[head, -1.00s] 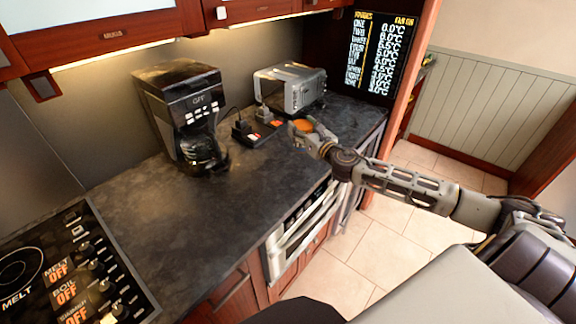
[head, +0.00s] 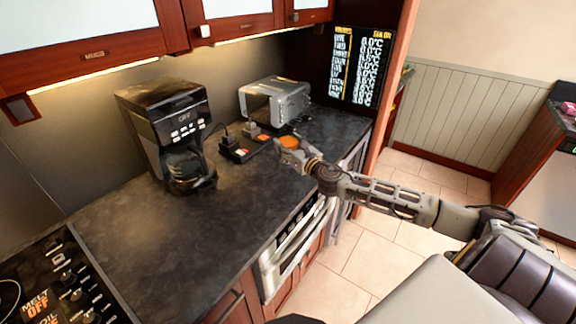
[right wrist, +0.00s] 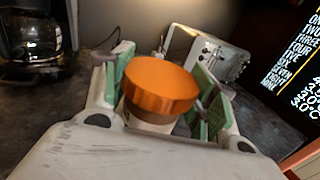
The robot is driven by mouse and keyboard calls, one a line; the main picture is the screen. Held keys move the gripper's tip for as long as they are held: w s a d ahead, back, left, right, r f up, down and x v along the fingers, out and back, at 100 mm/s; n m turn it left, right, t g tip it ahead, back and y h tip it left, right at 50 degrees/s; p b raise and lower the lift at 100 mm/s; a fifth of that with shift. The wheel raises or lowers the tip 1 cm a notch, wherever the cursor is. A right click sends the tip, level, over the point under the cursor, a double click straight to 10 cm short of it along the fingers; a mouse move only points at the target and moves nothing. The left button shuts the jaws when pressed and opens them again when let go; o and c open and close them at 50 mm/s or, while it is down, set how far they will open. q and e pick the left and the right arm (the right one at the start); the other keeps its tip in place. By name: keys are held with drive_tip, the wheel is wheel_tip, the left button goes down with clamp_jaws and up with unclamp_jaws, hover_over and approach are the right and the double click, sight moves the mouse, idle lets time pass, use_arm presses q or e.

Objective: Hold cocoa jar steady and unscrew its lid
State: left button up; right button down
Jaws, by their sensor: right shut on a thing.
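The cocoa jar has a round orange lid (right wrist: 160,88) and a pale body (right wrist: 148,122) below it, as the right wrist view shows. It stands upright over the dark counter, with the lid on it. In the head view only its orange lid (head: 290,142) shows clearly. My right gripper (head: 288,152) is at the jar, its green-padded fingers on either side of the body just below the lid, shut on it. The fingers also show in the right wrist view (right wrist: 160,105). Whether the jar's base touches the counter is hidden. My left gripper is not in view.
A black coffee maker (head: 168,135) stands at the back left of the jar. A silver toaster (head: 274,102) is behind the jar. Small black plugs or boxes (head: 240,146) lie between them. The stove (head: 62,285) is at the near left. The counter's middle (head: 190,230) is clear.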

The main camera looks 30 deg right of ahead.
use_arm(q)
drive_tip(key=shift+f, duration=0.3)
use_arm(e)
drive_tip(key=shift+f, duration=1.65)
drive_tip(key=shift+f+b, duration=0.65)
drive_tip(key=shift+f, duration=1.45)
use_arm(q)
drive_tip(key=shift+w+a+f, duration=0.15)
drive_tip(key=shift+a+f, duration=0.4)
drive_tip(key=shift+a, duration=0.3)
use_arm(e)
drive_tip(key=shift+f, duration=0.15)
